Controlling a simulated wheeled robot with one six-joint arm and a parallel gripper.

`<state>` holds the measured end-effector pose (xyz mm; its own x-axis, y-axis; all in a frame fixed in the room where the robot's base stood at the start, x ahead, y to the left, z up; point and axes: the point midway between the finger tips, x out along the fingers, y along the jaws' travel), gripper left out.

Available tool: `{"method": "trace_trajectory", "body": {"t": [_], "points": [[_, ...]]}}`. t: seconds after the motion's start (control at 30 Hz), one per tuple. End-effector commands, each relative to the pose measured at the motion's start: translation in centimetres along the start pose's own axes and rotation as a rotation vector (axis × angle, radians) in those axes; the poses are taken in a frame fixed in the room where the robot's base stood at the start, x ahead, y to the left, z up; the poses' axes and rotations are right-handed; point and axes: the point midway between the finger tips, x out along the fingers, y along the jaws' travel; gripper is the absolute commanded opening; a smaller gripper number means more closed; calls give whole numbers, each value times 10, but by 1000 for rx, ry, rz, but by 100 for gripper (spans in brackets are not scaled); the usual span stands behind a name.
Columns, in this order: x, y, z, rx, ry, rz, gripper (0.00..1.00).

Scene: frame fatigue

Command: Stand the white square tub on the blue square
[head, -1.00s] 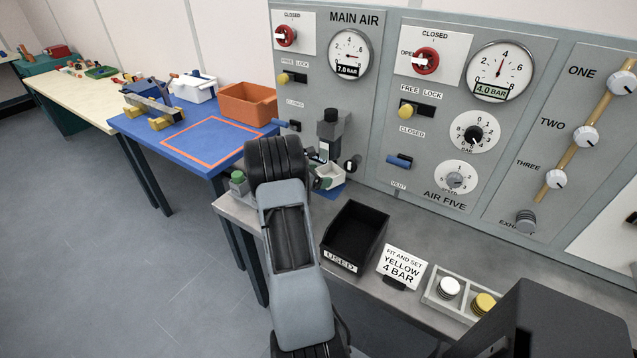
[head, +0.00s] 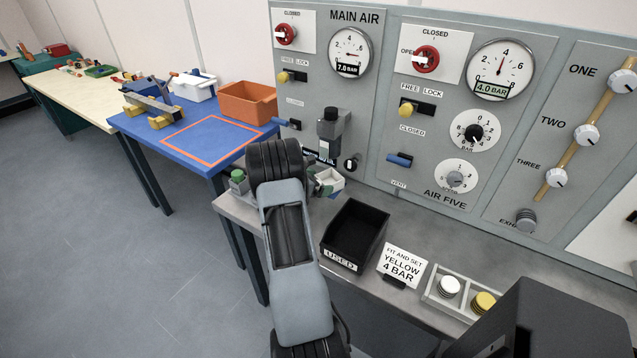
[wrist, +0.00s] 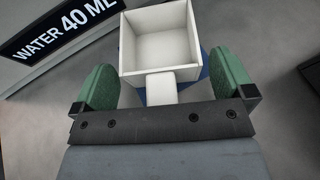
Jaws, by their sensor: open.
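The white square tub (wrist: 160,42) is open-topped and looks empty in the wrist view. A short white tab on it points toward my gripper (wrist: 165,82). My gripper is open, with one green finger on each side of the tab and a gap on both sides. The blue square (wrist: 204,70) shows beneath the tub, at its right and near the tab; the tub hides most of it. In the head view the tub (head: 329,181) sits upright at the bench's back, just right of my wrist, which hides much of my gripper.
A black USED bin (head: 352,235) stands right of the tub on the grey bench. A WATER 40 ML label (wrist: 66,27) is behind the tub. A grey block fixture (head: 333,128) rises close behind. A green-topped item (head: 238,178) is left of my arm.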

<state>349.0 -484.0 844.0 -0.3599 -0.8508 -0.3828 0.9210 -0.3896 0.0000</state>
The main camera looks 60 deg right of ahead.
Motion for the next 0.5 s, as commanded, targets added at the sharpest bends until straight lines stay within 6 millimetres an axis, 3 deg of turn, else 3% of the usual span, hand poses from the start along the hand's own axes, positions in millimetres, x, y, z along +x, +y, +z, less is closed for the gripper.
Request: {"method": "trace_trajectory", "body": {"t": [0.23, 0.5], "points": [[-8, 1, 3, 0, 0, 2, 100], [-59, 1, 3, 0, -1, 5, 100]]}}
